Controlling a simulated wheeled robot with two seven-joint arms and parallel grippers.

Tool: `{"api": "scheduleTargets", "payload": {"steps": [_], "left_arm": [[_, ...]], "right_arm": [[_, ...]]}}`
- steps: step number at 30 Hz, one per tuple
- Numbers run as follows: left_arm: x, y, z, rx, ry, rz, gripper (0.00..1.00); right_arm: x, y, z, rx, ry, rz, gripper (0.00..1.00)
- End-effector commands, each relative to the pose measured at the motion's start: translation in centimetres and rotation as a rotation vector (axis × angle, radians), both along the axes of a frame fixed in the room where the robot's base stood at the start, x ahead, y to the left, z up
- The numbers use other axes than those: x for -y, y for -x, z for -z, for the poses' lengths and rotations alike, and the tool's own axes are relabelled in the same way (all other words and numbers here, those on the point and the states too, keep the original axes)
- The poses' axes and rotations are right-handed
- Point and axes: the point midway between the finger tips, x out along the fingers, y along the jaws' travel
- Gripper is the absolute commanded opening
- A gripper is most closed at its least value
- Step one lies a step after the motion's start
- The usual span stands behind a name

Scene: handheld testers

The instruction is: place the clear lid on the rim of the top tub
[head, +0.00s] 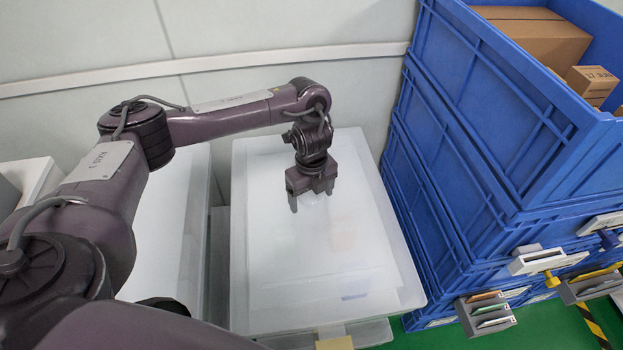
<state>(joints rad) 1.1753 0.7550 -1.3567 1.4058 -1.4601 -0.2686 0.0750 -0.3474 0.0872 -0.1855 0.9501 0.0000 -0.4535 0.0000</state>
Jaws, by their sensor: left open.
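A clear, frosted lid (290,262) lies over the top tub (275,322) in the middle of the head view, covering its opening. Its edges look roughly in line with the tub's outline, but I cannot tell whether it sits fully down on the rim. Blurred orange and blue shapes show faintly through it. My left gripper (312,200) points down over the far half of the lid, its fingers apart. A faint pale shape shows between the fingertips; I cannot tell what it is or whether they touch the lid. My right gripper is out of view.
Blue crates (480,140) are stacked close on the right, the top one holding cardboard boxes (535,38). Handheld testers (545,262) are at the crates' front. Another pale tub (172,240) stands left, partly behind my arm. A wall with a white rail (215,63) is behind.

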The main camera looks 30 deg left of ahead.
Motion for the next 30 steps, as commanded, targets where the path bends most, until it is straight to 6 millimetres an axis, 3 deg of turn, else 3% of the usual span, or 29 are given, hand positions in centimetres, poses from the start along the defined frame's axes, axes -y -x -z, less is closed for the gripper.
{"api": "scheduleTargets", "payload": {"steps": [1, 9, 13, 19, 30], "left_arm": [[-0.1, -0.1, -1.3, 0.004, -0.001, 0.001, 0.81], [-0.1, -0.2, -7.2, 0.006, -0.002, 0.002, 0.81], [-0.1, -0.1, -9.4, 0.004, -0.001, 0.001, 0.81], [0.0, -0.1, -11.1, 0.002, -0.001, 0.000, 0.81], [0.0, 0.0, -11.3, 0.001, -0.001, 0.000, 0.81]], "right_arm": [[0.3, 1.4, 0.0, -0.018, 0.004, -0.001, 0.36], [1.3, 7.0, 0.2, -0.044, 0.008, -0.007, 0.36], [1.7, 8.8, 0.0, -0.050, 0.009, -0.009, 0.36], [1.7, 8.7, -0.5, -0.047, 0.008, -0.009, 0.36], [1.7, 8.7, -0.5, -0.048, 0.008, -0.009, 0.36]]}}
